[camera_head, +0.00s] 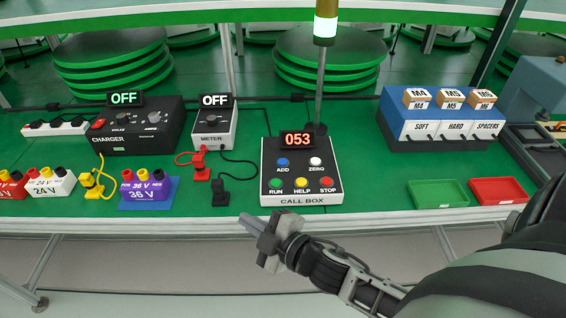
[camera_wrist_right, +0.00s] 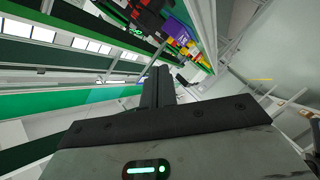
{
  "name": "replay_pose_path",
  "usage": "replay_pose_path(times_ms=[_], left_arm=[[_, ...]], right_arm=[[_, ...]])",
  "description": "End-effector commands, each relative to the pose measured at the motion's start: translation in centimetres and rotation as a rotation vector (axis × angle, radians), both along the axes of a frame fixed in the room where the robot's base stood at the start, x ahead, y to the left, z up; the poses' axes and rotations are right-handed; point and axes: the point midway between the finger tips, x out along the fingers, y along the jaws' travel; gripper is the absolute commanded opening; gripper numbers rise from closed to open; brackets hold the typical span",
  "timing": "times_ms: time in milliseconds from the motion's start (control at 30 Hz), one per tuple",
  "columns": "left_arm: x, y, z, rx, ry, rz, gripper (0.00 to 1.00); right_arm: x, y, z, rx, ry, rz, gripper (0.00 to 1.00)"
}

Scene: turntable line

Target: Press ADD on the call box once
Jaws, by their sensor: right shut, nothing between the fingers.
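The call box (camera_head: 301,187) stands on the green bench, with a small display (camera_head: 297,139) at its back reading 053. Its blue ADD button (camera_head: 282,162) is at the upper left of the panel, beside the white ZERO button (camera_head: 315,161). The green RUN, yellow HELP and red STOP buttons form the front row. My right gripper (camera_head: 249,226) is shut and empty, in front of the bench edge, below and left of the call box, touching none of its buttons. Its closed fingers (camera_wrist_right: 158,88) also show in the right wrist view. My left gripper is in neither view.
A signal pole (camera_head: 321,85) rises behind the call box. Left are the meter (camera_head: 212,126), red and black plugs, the charger (camera_head: 140,128) and a purple 36 V battery (camera_head: 148,189). Right are a green tray (camera_head: 440,195), a red tray (camera_head: 498,191) and a blue dispenser (camera_head: 440,122).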

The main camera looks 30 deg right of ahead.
Motion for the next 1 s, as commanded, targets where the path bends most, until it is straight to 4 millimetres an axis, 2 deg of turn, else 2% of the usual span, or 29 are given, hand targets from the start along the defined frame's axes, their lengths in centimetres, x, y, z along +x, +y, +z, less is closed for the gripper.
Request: replay_pose_path(times_ms=[33, 100, 167, 233, 267, 333, 400, 500, 600, 700, 800, 1000], left_arm=[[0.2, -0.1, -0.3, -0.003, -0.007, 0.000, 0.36], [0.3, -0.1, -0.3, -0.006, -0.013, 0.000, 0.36], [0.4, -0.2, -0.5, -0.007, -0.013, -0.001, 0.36], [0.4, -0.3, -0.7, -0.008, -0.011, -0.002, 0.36], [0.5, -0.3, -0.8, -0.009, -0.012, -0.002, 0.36], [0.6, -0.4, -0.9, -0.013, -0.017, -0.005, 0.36], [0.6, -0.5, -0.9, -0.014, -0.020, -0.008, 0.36], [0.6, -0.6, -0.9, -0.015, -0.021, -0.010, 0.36], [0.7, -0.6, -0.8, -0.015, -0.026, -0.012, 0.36], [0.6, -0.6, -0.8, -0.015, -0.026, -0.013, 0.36], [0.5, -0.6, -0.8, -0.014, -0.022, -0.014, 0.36], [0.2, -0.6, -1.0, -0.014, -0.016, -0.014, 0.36]], right_arm=[[2.5, 0.4, 2.7, -0.230, -0.200, 0.132, 0.00], [4.4, 1.5, 5.3, -0.553, -0.441, 0.313, 0.00], [5.4, 1.9, 6.4, -0.840, -0.618, 0.465, 0.00], [6.7, 1.4, 6.6, -1.193, -0.779, 0.645, 0.00], [7.3, 0.6, 6.4, -1.349, -0.831, 0.723, 0.00], [9.2, -2.5, 5.8, -1.713, -0.894, 0.897, 0.00], [10.9, -6.7, 5.7, -2.019, -0.876, 1.050, 0.00], [12.5, -11.5, 6.4, -2.297, -0.796, 1.190, 0.00], [13.5, -15.1, 7.4, -2.468, -0.703, 1.277, 0.00], [14.0, -17.2, 8.2, -2.562, -0.636, 1.325, 0.00], [14.2, -18.2, 8.6, -2.602, -0.603, 1.347, 0.00], [14.2, -18.3, 8.7, -2.608, -0.598, 1.350, 0.00]])
